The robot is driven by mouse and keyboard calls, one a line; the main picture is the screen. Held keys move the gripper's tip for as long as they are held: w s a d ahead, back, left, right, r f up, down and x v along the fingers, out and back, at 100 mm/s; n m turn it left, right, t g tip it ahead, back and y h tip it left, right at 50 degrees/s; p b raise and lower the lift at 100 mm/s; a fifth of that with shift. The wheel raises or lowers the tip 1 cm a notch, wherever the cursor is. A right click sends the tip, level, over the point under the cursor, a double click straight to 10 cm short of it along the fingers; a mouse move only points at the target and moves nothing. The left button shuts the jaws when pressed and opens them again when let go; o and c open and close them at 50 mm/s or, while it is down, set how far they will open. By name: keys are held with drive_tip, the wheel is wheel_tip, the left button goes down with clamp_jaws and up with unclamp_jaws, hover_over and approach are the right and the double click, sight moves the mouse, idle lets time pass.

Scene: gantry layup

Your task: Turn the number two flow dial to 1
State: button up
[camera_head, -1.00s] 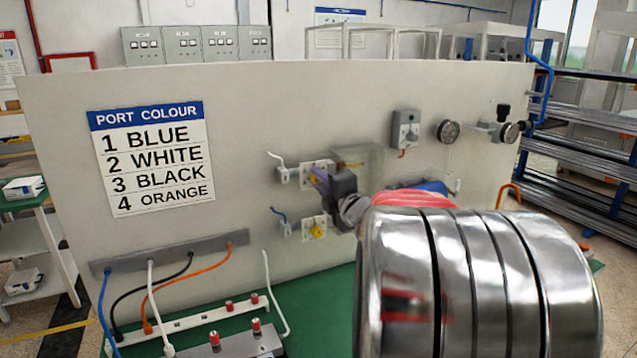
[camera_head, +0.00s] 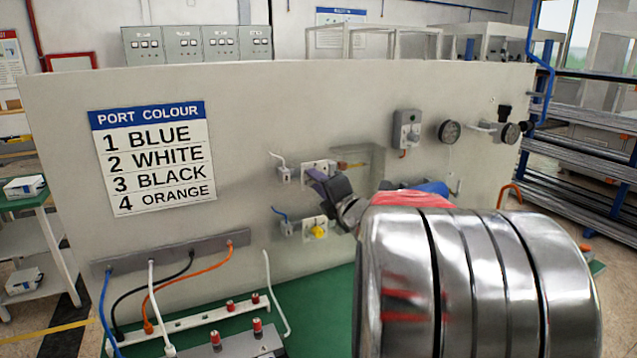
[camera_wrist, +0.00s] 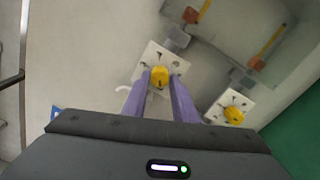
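Two white plates with yellow dials sit on the grey panel (camera_head: 250,110). The upper plate (camera_head: 330,165) has a white hose at its fitting; the lower dial (camera_head: 318,231) has a blue hose. The port sign (camera_head: 152,158) pairs 2 with white. My gripper (camera_head: 316,178) is at the upper plate and hides its dial in the head view. In the wrist view, my purple fingers (camera_wrist: 160,84) stand either side of the yellow dial (camera_wrist: 160,74), with a small gap seeming to show. The lower dial (camera_wrist: 234,114) is to their right. I cannot read the dial scales.
A clear cover (camera_head: 372,160) with orange-yellow levers (camera_wrist: 270,46) stands right beside the dials. Hoses and a manifold (camera_head: 200,318) with red knobs lie below left.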

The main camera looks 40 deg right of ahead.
drive_tip(key=o, duration=0.3)
drive_tip(key=shift+d+r, duration=0.1)
drive_tip(key=shift+d, duration=0.1)
drive_tip(key=shift+s, duration=0.1)
drive_tip(key=shift+s, duration=0.1)
drive_tip(key=v, duration=1.3)
drive_tip(key=shift+s+a, duration=0.15)
drive_tip(key=shift+s, duration=0.1)
